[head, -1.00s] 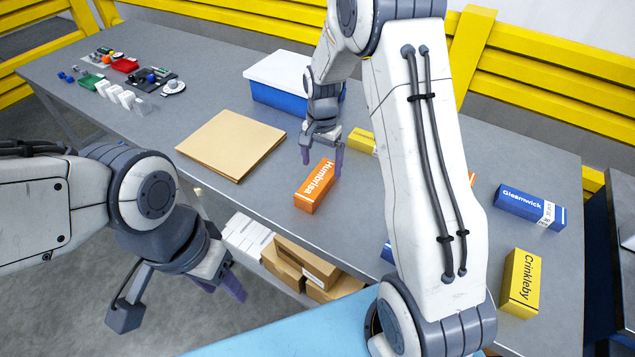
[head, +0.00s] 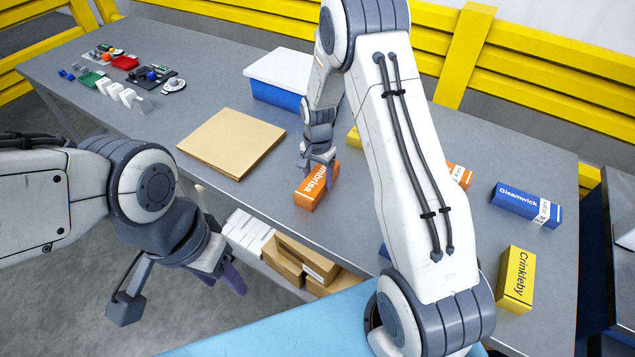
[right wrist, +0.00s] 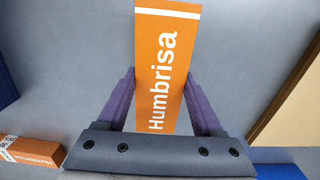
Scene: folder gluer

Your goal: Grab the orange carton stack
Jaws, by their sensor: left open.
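An orange carton marked Humbrisa (head: 310,194) lies on the grey table near its front edge, right of the brown board stack. My right gripper (head: 318,172) is down over it, one finger on each side. In the right wrist view the carton (right wrist: 168,60) stands between the two purple fingers of the gripper (right wrist: 161,75). The fingertips are at its edges, but whether they press on it is unclear. Another orange carton (head: 460,174) is partly hidden behind my right arm; it also shows in the wrist view (right wrist: 32,153). My left gripper (head: 190,292) is open and empty, off the table's front.
A brown flat stack (head: 232,143) lies left of the carton. A blue box with a white lid (head: 278,76) stands behind. A blue Gleamwick carton (head: 525,205) and yellow Crinkleby carton (head: 516,280) are at right. Brown boxes (head: 305,260) sit below the table.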

